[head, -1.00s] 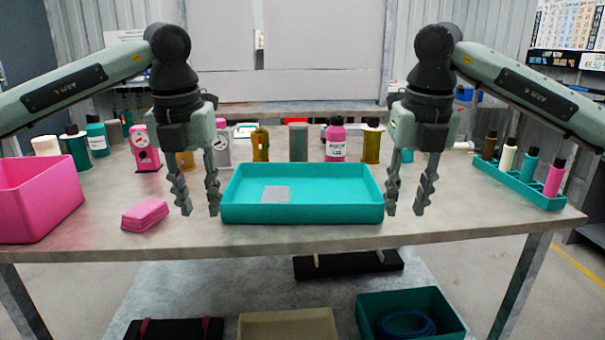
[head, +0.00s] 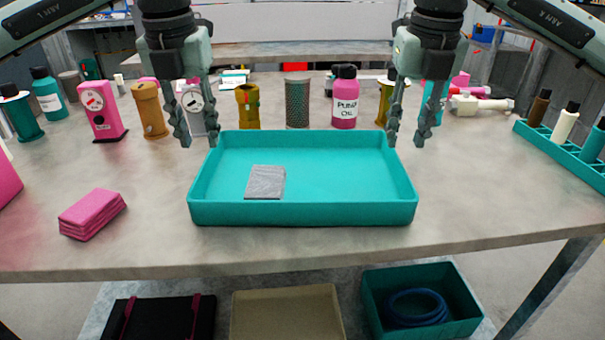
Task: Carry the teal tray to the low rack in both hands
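The teal tray (head: 300,213) sits flat on the workbench, near its front edge, with a small grey flat piece (head: 265,182) inside. My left gripper (head: 199,142) points down by the tray's far left corner, fingers apart with nothing between them. My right gripper (head: 405,142) points down by the far right corner, also open and empty. I cannot tell whether the fingertips touch the rim.
A teal bottle holder (head: 565,155) is at right. Below the bench are a beige bin (head: 285,310) and a dark teal bin (head: 470,325).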

